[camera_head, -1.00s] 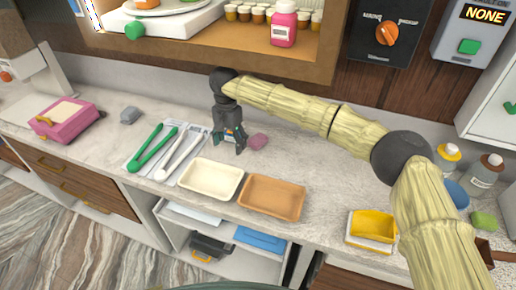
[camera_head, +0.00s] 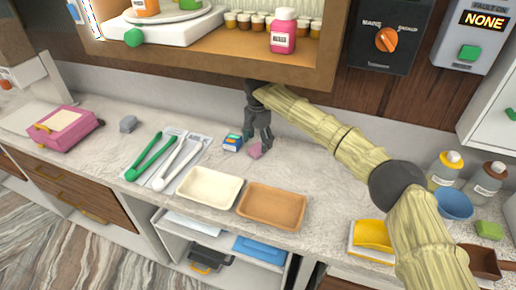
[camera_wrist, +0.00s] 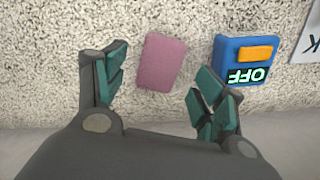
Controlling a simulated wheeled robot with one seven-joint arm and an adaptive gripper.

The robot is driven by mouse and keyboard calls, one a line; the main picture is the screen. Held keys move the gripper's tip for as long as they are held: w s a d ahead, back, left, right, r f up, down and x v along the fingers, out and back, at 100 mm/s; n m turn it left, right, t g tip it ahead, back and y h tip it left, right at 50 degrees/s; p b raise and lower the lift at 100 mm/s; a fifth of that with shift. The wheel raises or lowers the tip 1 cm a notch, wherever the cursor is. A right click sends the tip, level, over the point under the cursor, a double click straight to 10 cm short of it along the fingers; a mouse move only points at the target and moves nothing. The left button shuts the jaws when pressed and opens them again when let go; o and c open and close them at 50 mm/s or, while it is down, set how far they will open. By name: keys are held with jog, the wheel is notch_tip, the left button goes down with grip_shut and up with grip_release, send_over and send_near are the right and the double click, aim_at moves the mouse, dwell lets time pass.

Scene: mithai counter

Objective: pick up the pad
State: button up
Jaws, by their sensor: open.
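The pad looks to be the small flat pink rectangle (camera_wrist: 162,62) on the speckled counter; it also shows in the head view (camera_head: 254,152). In the wrist view my gripper (camera_wrist: 158,95) is open, with one finger on each side of the pad's near end. The pad lies between and just beyond the fingertips, with gaps on both sides. In the head view my gripper (camera_head: 258,143) points down close to the pad. I cannot tell its exact height above the counter.
A blue box with an orange bar and a lit "OFF" label (camera_wrist: 247,60) sits close to the right finger. Green and white tongs (camera_head: 166,158), a cream tray (camera_head: 210,187) and a brown tray (camera_head: 272,206) stand nearby. A wooden shelf (camera_head: 215,76) overhangs the back.

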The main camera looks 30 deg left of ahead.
jog(key=shift+f+p, duration=0.4)
jog(key=shift+f, duration=1)
jog(key=c, duration=1)
jog(key=shift+r, duration=0.1)
jog(key=shift+r+b, duration=1.15)
jog(key=shift+r, duration=0.45)
jog(key=s+d+b, duration=0.1)
jog(key=s+d, duration=0.1)
jog(key=s, duration=0.2)
jog(key=s+d+r+b, duration=0.1)
jog(key=s, duration=0.4)
jog(key=s+d+b, duration=0.2)
jog(key=s, duration=0.2)
jog(key=shift+s+d+r, duration=0.2)
jog(key=shift+s+d, duration=0.1)
jog(key=shift+s, duration=0.05)
jog(key=shift+s+d+r, duration=0.1)
jog(key=shift+s+d, duration=0.1)
jog(key=shift+s, duration=0.4)
jog(key=shift+o, duration=0.4)
jog(key=shift+c, duration=0.4)
